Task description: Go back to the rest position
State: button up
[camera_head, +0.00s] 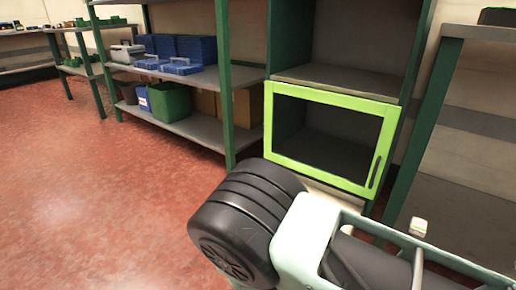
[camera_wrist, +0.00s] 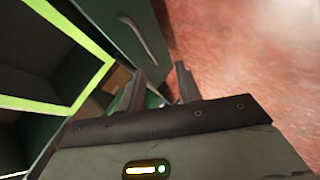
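My gripper (camera_wrist: 160,78) shows in the wrist view with its two dark fingers apart and nothing held between them. A curved grey handle (camera_wrist: 146,42) on a dark green surface lies beyond the fingertips, and I see no contact with it. The head view does not show my fingers; parts of my own arm fill its lower middle and right.
A cabinet door with a bright green frame (camera_head: 325,97) and a dark handle (camera_head: 375,171) covers the lower compartment; it looks shut. Above is an open empty compartment (camera_head: 352,40). Shelving with blue boxes (camera_head: 182,66) and a green bin (camera_head: 170,101) stands left. Red floor (camera_head: 90,190) is clear.

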jog(key=s+a+r+m+g+y+p, duration=0.15)
jog(key=s+r+g, duration=0.3)
jog(key=r, duration=0.85)
jog(key=s+a+r+m+g+y+p, duration=0.15)
jog(key=s+r+m+g+p, duration=0.35)
jog(key=r, duration=0.7)
jog(key=s+d+r+n+g+h+p, duration=0.2)
jog(key=s+d+r+h, duration=0.1)
jog(key=s+d+r, duration=1.25)
notch_tip(320, 180, up, 40)
jog(key=w+a+p, duration=0.1)
jog(key=p, duration=3.7)
jog(key=shift+a, duration=0.2)
